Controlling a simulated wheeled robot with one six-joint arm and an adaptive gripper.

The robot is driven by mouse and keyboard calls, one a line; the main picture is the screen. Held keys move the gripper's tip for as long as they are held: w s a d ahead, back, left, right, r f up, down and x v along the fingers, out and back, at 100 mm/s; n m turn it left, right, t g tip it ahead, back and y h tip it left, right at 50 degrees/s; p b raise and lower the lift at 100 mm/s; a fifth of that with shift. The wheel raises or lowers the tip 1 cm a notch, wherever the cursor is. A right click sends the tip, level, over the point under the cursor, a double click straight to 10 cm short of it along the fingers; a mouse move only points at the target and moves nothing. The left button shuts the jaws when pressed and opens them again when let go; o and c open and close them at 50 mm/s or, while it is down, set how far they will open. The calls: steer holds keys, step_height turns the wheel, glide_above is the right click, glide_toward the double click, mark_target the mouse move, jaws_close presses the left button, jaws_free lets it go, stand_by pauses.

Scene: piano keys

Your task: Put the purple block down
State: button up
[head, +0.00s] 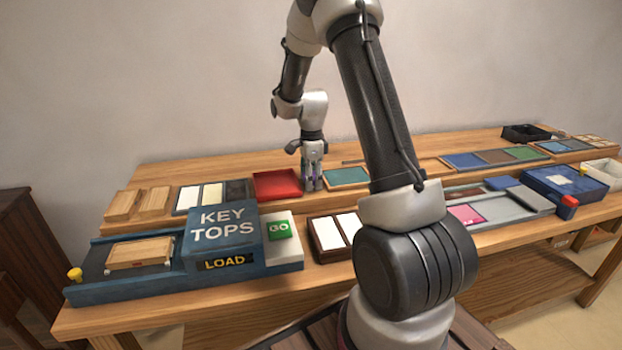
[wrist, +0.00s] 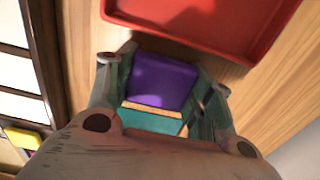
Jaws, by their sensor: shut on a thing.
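The purple block (wrist: 163,85) sits between the two fingers of my gripper (wrist: 165,76) in the wrist view, and the gripper is shut on it. In the head view my gripper (head: 313,180) points down at the back row of the table, between a red tray and a teal-topped tray. The block is mostly hidden by the fingers there. I cannot tell whether its underside touches the table.
The red tray (head: 277,193) lies just left of my gripper; its rim also shows in the wrist view (wrist: 190,43). The teal tray (head: 347,177) lies just right. A blue KEY TOPS machine (head: 222,238) stands at front left. My arm hides the table's middle.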

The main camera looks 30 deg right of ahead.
steer(key=shift+s+f, duration=0.25)
steer(key=shift+f, duration=0.35)
steer(key=shift+c, duration=0.3)
steer(key=o, duration=1.1)
steer(key=shift+f, duration=0.1)
steer(key=shift+o, duration=0.6)
steer(key=shift+w, duration=0.15)
